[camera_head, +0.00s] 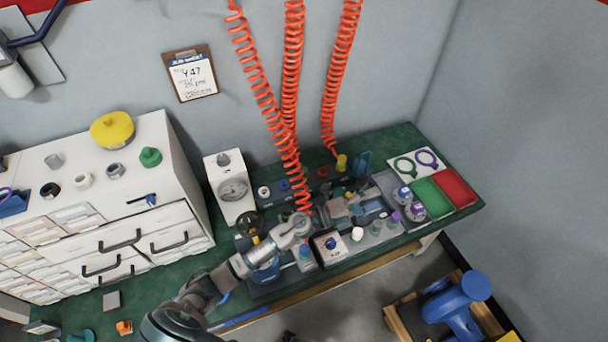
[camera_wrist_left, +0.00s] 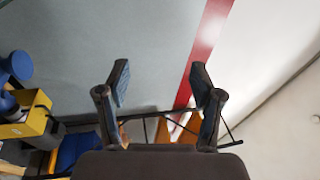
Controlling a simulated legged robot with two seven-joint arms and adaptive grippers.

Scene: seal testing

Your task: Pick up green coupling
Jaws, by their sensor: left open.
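A green knobbed fitting (camera_head: 150,157), which looks like the green coupling, stands on top of the white drawer cabinet (camera_head: 178,180) at the left of the head view. My left arm reaches in from the bottom, and its gripper (camera_head: 322,213) is over the cluttered middle of the bench, well to the right of the green fitting. In the left wrist view my left gripper (camera_wrist_left: 160,95) has its two fingers spread wide with nothing between them. The green fitting does not show in that view. My right gripper is not in view.
A yellow cap (camera_head: 112,130) and several small fittings share the cabinet top. A gauge box (camera_head: 231,186) stands beside the cabinet. Red coiled hoses (camera_head: 291,70) hang over the bench. Green (camera_head: 430,199) and red (camera_head: 455,188) trays lie at its right end.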

